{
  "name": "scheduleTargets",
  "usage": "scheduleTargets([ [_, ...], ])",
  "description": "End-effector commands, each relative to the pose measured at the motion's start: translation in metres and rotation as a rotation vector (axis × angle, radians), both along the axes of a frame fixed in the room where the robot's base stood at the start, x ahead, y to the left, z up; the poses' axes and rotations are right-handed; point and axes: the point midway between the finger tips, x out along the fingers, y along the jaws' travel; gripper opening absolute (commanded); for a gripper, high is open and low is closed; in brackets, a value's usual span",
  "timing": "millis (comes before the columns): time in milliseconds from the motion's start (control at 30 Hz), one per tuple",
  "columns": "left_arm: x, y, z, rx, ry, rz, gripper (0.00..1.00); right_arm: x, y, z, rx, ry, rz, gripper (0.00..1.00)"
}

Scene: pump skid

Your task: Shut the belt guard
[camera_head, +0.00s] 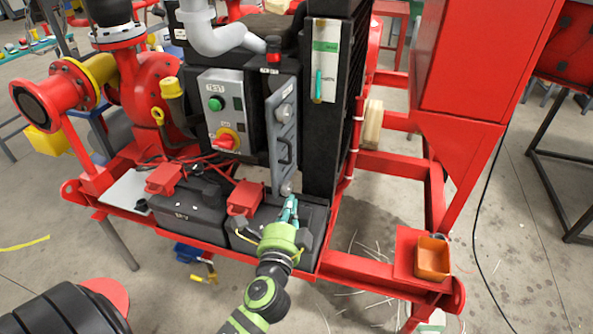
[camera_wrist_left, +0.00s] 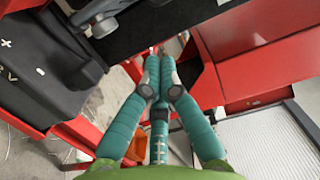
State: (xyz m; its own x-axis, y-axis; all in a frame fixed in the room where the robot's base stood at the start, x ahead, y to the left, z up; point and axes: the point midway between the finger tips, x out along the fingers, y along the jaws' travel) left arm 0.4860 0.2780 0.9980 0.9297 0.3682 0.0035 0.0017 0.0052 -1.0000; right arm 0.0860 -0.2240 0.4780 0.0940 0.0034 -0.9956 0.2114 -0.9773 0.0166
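A grey panel with a dark handle (camera_head: 284,135), seemingly the belt guard, stands upright and stands out from the black housing beside the control box. Round metal fittings sit at its upper and lower ends. A grey part with a round fitting (camera_wrist_left: 104,20), perhaps its lower end, shows at the top left in the left wrist view. My left gripper (camera_head: 290,206) has teal fingers and is just below the panel's lower end; I cannot tell whether they touch. In the left wrist view its fingers (camera_wrist_left: 158,70) are drawn together with nothing visible between them. My right gripper is not in view.
A grey control box (camera_head: 222,115) is left of the panel. Black batteries (camera_head: 188,212) with red terminal covers sit below. A tall black radiator-like block (camera_head: 333,130) stands right. The red skid frame (camera_head: 365,272) carries an orange cup (camera_head: 432,260). Floor is open at right.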

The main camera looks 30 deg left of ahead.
Motion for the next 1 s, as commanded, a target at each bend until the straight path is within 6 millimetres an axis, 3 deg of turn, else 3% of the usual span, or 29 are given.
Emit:
scheduleTargets([
  [467,0.09,0.035,0.002,-0.002,0.0,0.0,0.0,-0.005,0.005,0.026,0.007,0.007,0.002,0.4],
  [700,0.081,0.067,0.0,-0.002,0.003,-0.002,0.0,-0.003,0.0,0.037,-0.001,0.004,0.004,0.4],
  [1000,0.08,0.073,-0.001,-0.004,0.002,-0.002,0.0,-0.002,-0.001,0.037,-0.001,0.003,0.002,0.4],
])
